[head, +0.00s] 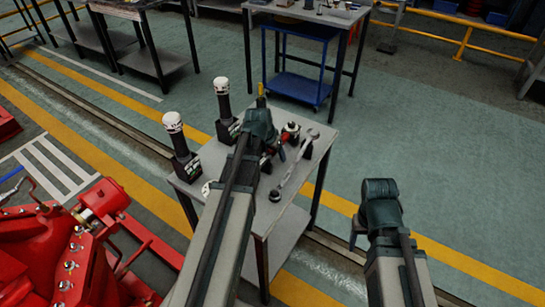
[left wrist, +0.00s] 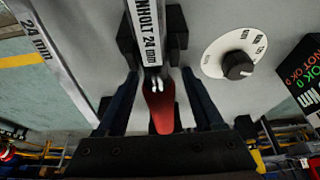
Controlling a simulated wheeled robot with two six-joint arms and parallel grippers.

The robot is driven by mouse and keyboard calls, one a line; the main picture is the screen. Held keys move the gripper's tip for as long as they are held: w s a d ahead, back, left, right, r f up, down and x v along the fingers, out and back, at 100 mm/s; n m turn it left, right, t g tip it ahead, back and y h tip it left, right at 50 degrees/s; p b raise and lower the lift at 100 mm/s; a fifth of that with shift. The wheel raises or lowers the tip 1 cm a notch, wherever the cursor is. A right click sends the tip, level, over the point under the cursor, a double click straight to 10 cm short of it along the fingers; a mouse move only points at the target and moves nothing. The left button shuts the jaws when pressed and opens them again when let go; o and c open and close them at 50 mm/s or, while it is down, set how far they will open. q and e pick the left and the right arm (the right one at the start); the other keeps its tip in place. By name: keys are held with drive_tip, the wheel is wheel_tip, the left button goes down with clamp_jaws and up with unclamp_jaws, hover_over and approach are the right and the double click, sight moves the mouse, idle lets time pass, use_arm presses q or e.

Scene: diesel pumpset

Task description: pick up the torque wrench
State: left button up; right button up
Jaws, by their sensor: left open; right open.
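A tool with a red handle (left wrist: 160,108) and a grey shaft marked "NHOLT 24 mm" rests in black supports in the left wrist view; it fits the torque wrench. My left gripper (left wrist: 158,85) is open, with one finger on each side of the red handle and gaps showing. In the head view my left gripper (head: 264,150) is over the small table, and its arm hides most of that tool. My right gripper (head: 358,230) is to the right of the table, empty.
The small grey table (head: 212,158) also holds a long silver spanner (head: 293,170), two black devices with white tops (head: 180,145) and (head: 225,110), and a white dial (left wrist: 234,58). A red machine (head: 70,250) stands at lower left.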

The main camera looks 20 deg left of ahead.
use_arm(q)
drive_tip(key=shift+r, duration=0.1)
clamp_jaws()
idle(1.2)
